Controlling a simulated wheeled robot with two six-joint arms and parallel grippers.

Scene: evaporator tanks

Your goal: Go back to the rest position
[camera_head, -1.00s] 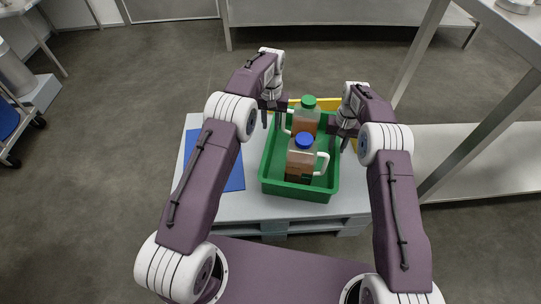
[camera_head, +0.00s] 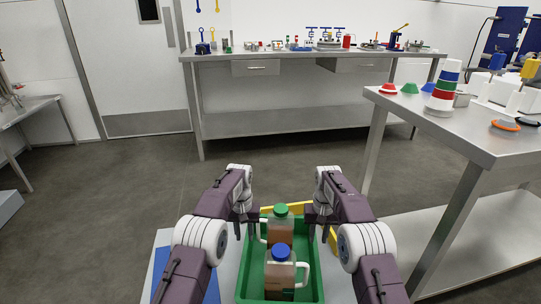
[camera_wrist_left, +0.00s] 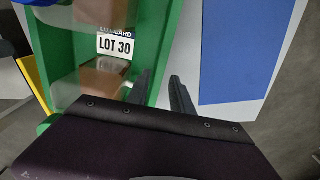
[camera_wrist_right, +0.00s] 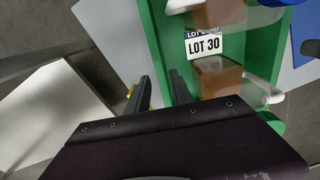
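A green tray (camera_head: 242,284) holds two jugs of brown liquid, one with a green cap (camera_head: 280,210) and one with a blue cap (camera_head: 281,254). A "LOT 30" label (camera_wrist_left: 115,47) shows in both wrist views. My left gripper (camera_head: 246,228) is at the tray's left side, and its fingers stand apart at the wall in the left wrist view (camera_wrist_left: 160,76). My right gripper (camera_head: 318,230) is at the right side, and its fingers stand apart at the wall in the right wrist view (camera_wrist_right: 159,76). Whether any finger touches the wall is unclear.
The tray stands on a pale grey platform (camera_head: 226,262) beside a blue sheet (camera_head: 212,290). A yellow edge (camera_head: 266,208) shows behind it. A steel table (camera_head: 455,128) with coloured parts is at right, and a long workbench (camera_head: 300,57) at the back. Open floor (camera_head: 130,175) lies left.

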